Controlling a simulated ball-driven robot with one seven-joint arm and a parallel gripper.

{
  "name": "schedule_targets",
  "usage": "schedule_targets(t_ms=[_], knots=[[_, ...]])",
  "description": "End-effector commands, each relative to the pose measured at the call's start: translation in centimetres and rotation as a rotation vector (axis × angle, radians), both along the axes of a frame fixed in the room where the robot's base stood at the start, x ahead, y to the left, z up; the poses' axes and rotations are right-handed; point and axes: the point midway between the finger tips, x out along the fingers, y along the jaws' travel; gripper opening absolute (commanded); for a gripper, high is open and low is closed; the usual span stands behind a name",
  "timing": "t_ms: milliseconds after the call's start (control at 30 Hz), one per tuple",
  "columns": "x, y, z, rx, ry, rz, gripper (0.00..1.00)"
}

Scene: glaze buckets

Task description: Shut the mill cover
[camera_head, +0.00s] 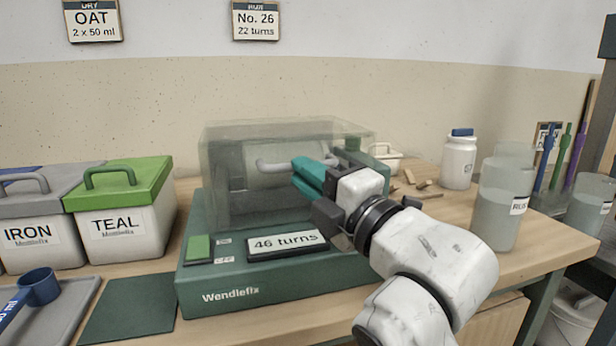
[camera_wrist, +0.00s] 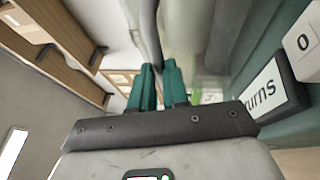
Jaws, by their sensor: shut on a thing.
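The mill (camera_head: 238,297) is a green machine with a "46 turns" display and a drum (camera_head: 284,168) inside. Its clear mill cover (camera_head: 225,145) stands over the drum. I cannot tell whether its lower edge is fully seated. A pale bar handle (camera_head: 270,164) is on the cover's front. My gripper (camera_head: 306,177) is in front of the cover with its teal fingers shut on the handle's right part, which they hide. In the wrist view the fingers (camera_wrist: 158,85) are close together around the pale handle (camera_wrist: 146,28).
Buckets marked IRON (camera_head: 28,234) and TEAL (camera_head: 120,224) stand to the left, near a tray (camera_head: 62,310) with a blue cup (camera_head: 40,287). A jar with cloudy contents (camera_head: 496,215) and a white bottle (camera_head: 459,162) stand right. A dark green mat (camera_head: 130,308) lies clear in front.

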Motion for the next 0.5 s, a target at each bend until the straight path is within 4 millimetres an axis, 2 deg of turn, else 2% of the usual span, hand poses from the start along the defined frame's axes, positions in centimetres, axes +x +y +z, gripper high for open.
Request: schedule_targets(t_ms=[67, 100, 333, 500], knots=[[0.02, 0.20, -0.74, -0.004, 0.016, 0.003, 0.00], [0.02, 0.20, -0.77, -0.004, 0.017, 0.003, 0.18], [0.04, 0.17, -0.61, -0.003, 0.013, 0.003, 0.40], [0.04, 0.13, -0.46, -0.003, 0.011, 0.002, 0.40]])
